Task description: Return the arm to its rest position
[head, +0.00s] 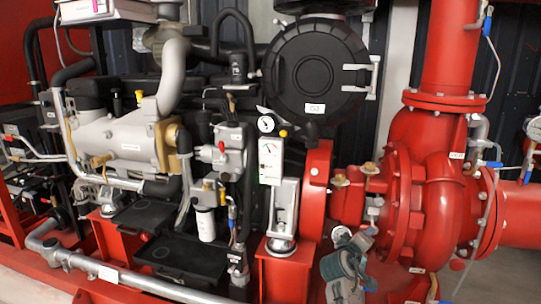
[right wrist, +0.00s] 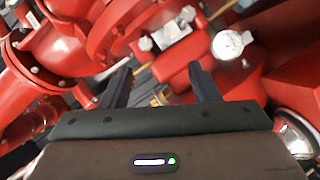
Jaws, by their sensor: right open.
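My right gripper (right wrist: 158,72) shows in the right wrist view with its two dark fingers spread apart. No held object shows between them. Red pump casing (right wrist: 165,68) lies beyond the fingers, and a small brass fitting (right wrist: 160,95) shows in the gap between them. I cannot tell whether any finger touches the pump. In the head view, a grey-green shape at the bottom, in front of the red pump (head: 440,220), may be part of my right arm, but I cannot tell. My left gripper is in neither view.
A grey engine (head: 115,140) with pipes fills the left of the head view. A round black housing (head: 315,75), a gauge (head: 266,124) and a white filter (head: 205,225) stand in the middle. A red vertical pipe (head: 450,45) rises at the right. Little free room shows around the machinery.

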